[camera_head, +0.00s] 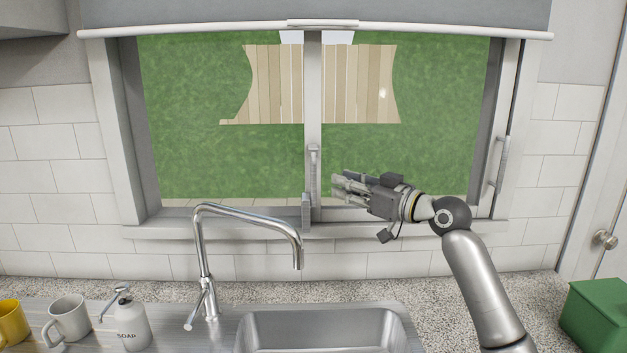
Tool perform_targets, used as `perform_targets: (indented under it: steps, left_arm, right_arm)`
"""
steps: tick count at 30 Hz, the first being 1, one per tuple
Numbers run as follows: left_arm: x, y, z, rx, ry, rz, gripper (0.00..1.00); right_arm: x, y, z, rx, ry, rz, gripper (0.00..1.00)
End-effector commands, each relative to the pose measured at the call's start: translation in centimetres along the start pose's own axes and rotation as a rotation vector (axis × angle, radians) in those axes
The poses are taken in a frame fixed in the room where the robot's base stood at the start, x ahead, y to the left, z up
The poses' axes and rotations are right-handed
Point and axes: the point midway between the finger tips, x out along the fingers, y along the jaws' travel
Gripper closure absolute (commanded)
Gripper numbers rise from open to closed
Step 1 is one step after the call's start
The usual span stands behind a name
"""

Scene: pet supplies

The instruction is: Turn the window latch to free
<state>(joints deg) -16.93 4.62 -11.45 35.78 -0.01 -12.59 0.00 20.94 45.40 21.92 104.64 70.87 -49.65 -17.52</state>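The window latch (314,172) is a slim grey lever standing upright on the window's centre post. A short grey block (306,211) sits just below it, at the sill. My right gripper (337,187) is just right of the latch with its fingers pointing left at it. A narrow gap shows between fingertips and lever in the picture; the distance in depth is unclear. No object shows in its fingers, and their opening is too small and side-on to judge. My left gripper is not in view.
A tall curved faucet (250,215) rises in front of the window, left of my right arm, above a steel sink (320,318). Mugs (70,318) and a soap bottle (132,325) stand at the left. A green box (595,315) is at the right. A roller blind (200,15) hangs above.

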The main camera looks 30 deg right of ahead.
Motion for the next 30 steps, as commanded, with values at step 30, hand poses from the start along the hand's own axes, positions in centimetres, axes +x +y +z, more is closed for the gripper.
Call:
perform_targets:
  steps: [30]
  left_arm:
    - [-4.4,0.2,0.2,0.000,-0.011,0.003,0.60]
  right_arm:
    - [9.9,-0.1,-0.1,-0.002,-0.001,0.000,0.80]
